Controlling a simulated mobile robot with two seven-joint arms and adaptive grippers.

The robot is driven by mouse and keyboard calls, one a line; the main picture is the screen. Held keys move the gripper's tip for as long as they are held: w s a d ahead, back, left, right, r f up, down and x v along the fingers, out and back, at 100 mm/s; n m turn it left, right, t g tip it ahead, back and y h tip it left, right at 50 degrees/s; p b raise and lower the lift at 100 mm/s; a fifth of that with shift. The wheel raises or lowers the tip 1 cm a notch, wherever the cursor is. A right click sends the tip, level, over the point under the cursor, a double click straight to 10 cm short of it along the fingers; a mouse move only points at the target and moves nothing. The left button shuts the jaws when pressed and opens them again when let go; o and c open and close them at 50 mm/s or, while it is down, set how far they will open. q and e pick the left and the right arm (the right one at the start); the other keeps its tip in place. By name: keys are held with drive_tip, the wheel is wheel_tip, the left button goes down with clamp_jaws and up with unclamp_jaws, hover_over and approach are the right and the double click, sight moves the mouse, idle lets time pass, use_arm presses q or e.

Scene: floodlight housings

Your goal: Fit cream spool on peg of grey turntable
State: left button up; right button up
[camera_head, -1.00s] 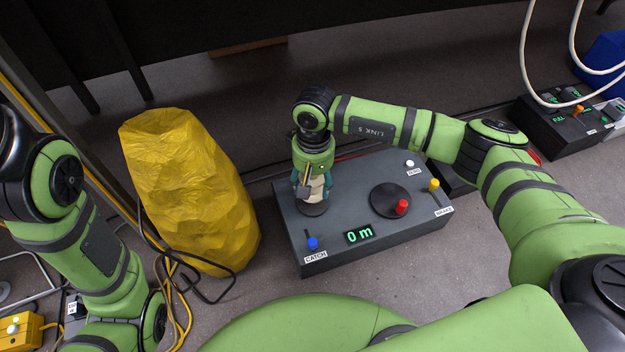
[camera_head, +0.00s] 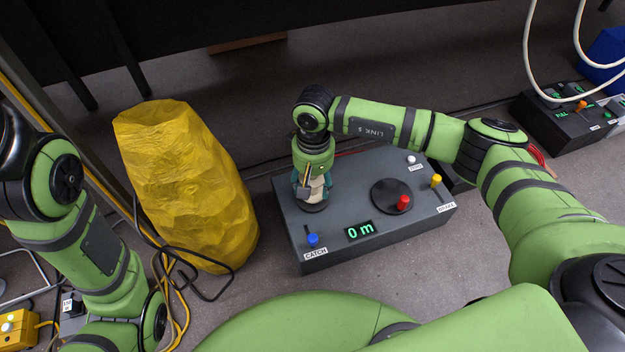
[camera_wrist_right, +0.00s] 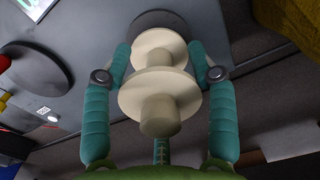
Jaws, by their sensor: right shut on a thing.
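The cream spool (camera_head: 318,190) is upright in my right gripper (camera_head: 314,193). In the right wrist view the spool (camera_wrist_right: 158,92) shows two wide flanges and a round hub end, with the teal fingers of the right gripper (camera_wrist_right: 161,68) closed on either side. The dark grey turntable (camera_head: 313,207) is at the left part of the control box, right below the spool; it also shows past the spool in the right wrist view (camera_wrist_right: 163,18). The peg is hidden, and I cannot tell whether the spool is around it. My left gripper is out of view.
The grey box (camera_head: 420,223) carries a blue catch lever (camera_head: 313,239), a "0 m" display (camera_head: 360,230), a black disc with a red knob (camera_head: 403,202), and a yellow lever (camera_head: 436,180). A large yellow wrapped object (camera_head: 185,185) stands close on the left.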

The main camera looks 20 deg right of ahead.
drive_tip(key=shift+f+b, duration=0.75)
drive_tip(key=shift+f, duration=0.2)
drive_tip(key=shift+f, duration=0.2)
drive_tip(key=o, duration=1.3)
drive_tip(key=shift+r, duration=0.1)
drive_tip(key=shift+r+p, duration=1.3)
drive_tip(key=shift+r, duration=0.7)
drive_tip(key=shift+r+p, duration=1)
drive_tip(key=shift+r, duration=0.45)
